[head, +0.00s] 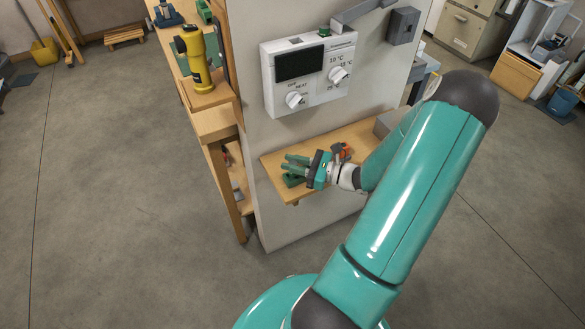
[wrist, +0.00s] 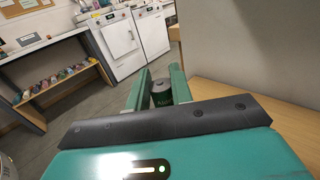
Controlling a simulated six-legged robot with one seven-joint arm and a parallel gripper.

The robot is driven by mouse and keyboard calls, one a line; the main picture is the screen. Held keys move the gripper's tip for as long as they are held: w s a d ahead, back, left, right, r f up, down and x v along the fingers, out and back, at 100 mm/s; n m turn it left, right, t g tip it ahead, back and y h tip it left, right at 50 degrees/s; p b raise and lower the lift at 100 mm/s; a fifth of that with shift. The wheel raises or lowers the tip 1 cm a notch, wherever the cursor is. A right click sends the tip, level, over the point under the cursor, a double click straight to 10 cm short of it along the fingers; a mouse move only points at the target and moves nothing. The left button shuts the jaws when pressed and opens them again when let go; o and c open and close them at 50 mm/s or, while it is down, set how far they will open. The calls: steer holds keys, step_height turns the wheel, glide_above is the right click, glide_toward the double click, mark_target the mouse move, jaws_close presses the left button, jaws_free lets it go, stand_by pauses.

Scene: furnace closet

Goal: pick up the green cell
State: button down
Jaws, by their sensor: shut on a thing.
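My gripper (head: 287,168) is over the left end of a small wooden shelf on the grey wall. In the head view I cannot make the cell out clearly from the green fingers. How far it is above the shelf cannot be told.
The wooden shelf (head: 276,163) bears an orange object (head: 343,151) near my wrist and a grey box (head: 388,124) at its right. A white control panel (head: 308,73) hangs above. A yellow device (head: 195,60) stands on a wooden ledge at left. Open floor lies left.

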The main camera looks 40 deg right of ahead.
steer(key=s+a+r, duration=0.3)
steer(key=s+r, duration=0.6)
steer(key=s, duration=0.4)
steer(key=shift+a+r, duration=0.2)
steer(key=shift+a, duration=0.15)
steer(key=c, duration=2.1)
jaws_free()
jaws_close()
step_height(320, 180, up, 4)
